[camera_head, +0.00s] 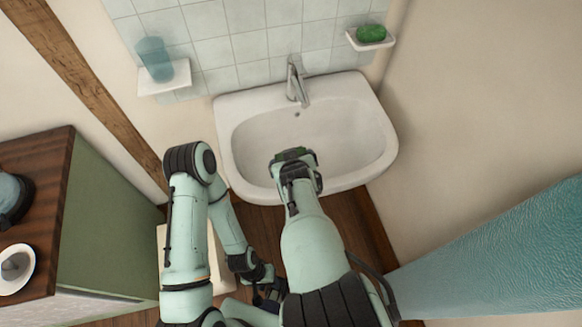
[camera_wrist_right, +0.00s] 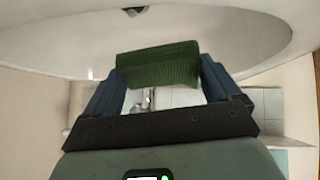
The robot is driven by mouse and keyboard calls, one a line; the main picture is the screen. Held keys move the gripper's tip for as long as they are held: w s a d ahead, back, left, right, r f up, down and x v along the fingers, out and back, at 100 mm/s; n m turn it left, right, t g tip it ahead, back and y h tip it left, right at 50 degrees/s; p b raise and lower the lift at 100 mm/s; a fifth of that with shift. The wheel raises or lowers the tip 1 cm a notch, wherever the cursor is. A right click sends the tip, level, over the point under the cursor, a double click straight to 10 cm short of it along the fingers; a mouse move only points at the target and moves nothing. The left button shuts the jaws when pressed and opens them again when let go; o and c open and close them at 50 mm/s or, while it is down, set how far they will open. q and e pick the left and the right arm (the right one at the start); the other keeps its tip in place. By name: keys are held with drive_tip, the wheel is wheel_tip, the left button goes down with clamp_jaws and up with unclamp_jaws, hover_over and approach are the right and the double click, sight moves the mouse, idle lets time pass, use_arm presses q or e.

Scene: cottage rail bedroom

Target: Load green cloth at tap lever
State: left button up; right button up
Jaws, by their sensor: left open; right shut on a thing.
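The tap (camera_head: 296,80) with its lever on top stands upright at the back of the white sink (camera_head: 232,160). My right gripper (camera_head: 294,158) is over the front part of the basin, in front of and apart from the tap. It is shut on the green cloth (camera_wrist_right: 158,64), which spans between its two fingers in the right wrist view. In the head view the gripper mostly hides the cloth. My left gripper (camera_head: 264,284) is low, in front of the sink, open and partly hidden by my arms.
A small shelf with a blue cup (camera_head: 154,58) is left of the tap. A soap dish with green soap (camera_head: 370,33) is to its right. A green cabinet with a wooden top (camera_head: 45,170) stands at left, a teal curtain (camera_head: 500,255) at right.

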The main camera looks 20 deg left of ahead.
drive_tip(key=shift+w+a+f, duration=0.15)
drive_tip(key=shift+a+f, duration=0.05)
drive_tip(key=shift+f, duration=0.3)
drive_tip(key=w+a+f, duration=0.1)
drive_tip(key=w+a, duration=0.1)
drive_tip(key=w, duration=0.4)
drive_tip(key=w+a+f, duration=0.1)
drive_tip(key=w, duration=0.6)
drive_tip(key=shift+a+f, duration=0.3)
drive_tip(key=shift+a, duration=0.05)
drive_tip(key=shift+w, duration=0.1)
